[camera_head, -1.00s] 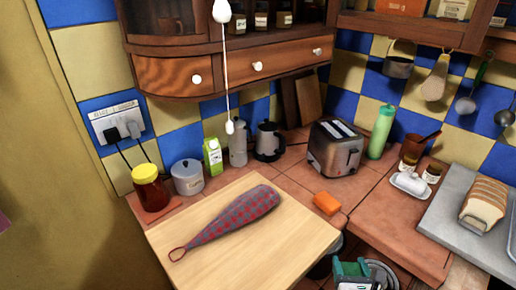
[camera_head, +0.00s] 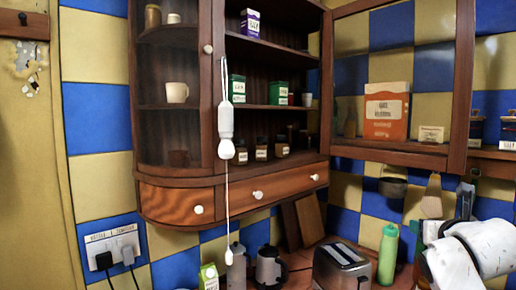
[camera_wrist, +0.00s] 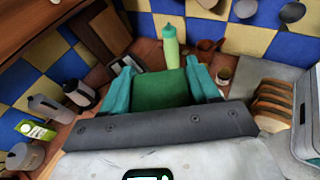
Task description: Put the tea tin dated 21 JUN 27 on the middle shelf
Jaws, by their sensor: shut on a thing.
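In the wrist view my gripper (camera_wrist: 164,85), with teal fingers, is shut on a green tin (camera_wrist: 160,90). No date on the held tin can be read from here. In the head view the open cupboard's middle shelf (camera_head: 262,106) holds a green tin (camera_head: 237,88) on the left and another green tin (camera_head: 278,93) further right, with bare shelf between them. Their label print is too small to read. My gripper is not visible in the head view, where only white parts of my arm show at the lower right.
A white pull cord (camera_head: 226,122) hangs in front of the cupboard. A purple tin (camera_head: 250,22) stands on the top shelf and small jars (camera_head: 261,150) on the bottom one. A wooden-framed glazed panel (camera_head: 459,85) is at the right. A toaster (camera_head: 340,268) and green bottle (camera_head: 387,255) stand below.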

